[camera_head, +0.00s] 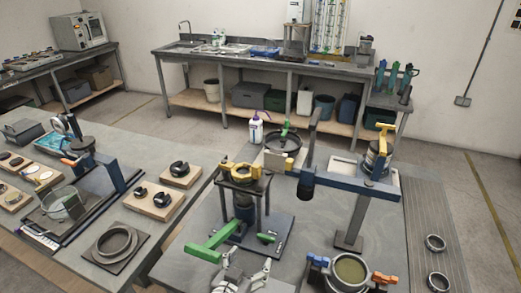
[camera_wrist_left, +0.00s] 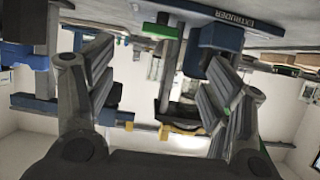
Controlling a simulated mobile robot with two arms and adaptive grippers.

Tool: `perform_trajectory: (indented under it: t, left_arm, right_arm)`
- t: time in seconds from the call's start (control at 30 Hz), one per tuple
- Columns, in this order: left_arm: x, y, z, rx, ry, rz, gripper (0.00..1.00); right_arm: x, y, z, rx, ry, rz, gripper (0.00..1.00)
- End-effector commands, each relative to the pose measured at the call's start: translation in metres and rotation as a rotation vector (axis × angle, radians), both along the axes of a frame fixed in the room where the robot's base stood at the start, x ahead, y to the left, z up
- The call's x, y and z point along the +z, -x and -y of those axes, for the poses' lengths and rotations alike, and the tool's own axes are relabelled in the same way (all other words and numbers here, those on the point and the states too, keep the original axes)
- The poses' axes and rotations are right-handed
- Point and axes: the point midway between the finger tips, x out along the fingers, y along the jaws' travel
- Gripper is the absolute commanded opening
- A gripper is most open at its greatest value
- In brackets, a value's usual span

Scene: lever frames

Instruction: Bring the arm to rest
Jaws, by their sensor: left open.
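My left gripper (camera_head: 246,264) is at the bottom edge of the head view, open and empty, just in front of a stand with a blue base (camera_head: 278,232). A green lever (camera_head: 212,241) sticks out low from this stand, left of and slightly beyond the gripper. My right gripper is not in view.
A cup in a clamp (camera_head: 349,270) stands right of the gripper. A left table (camera_head: 105,190) holds a ring on a plate (camera_head: 114,244).

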Motion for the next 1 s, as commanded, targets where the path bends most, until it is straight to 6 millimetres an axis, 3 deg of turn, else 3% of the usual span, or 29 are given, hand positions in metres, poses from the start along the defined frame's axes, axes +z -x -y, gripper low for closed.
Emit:
perform_trajectory:
  t: [0.17,0.27,0.4,0.53,0.9,0.97,1.0]
  left_arm:
    - [-0.005,0.01,-0.015,0.039,-0.017,-0.055,0.75]
    - [-0.012,0.03,-0.04,0.097,-0.048,-0.156,0.75]
    - [-0.024,0.08,-0.084,0.168,-0.11,-0.357,0.75]
    - [-0.029,0.124,-0.111,0.192,-0.154,-0.509,0.75]
    - [-0.023,0.219,-0.15,0.176,-0.232,-0.798,0.75]
    - [-0.02,0.234,-0.155,0.169,-0.242,-0.839,0.75]
    - [-0.031,0.232,-0.154,0.166,-0.245,-0.846,0.75]
  right_arm:
    - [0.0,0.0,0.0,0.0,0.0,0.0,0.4]
    - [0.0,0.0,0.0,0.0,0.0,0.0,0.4]
    - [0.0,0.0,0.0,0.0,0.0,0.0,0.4]
    - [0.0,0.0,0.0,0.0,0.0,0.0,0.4]
    - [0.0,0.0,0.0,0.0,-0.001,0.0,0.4]
    - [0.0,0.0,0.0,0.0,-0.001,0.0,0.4]
    - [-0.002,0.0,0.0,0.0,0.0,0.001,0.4]
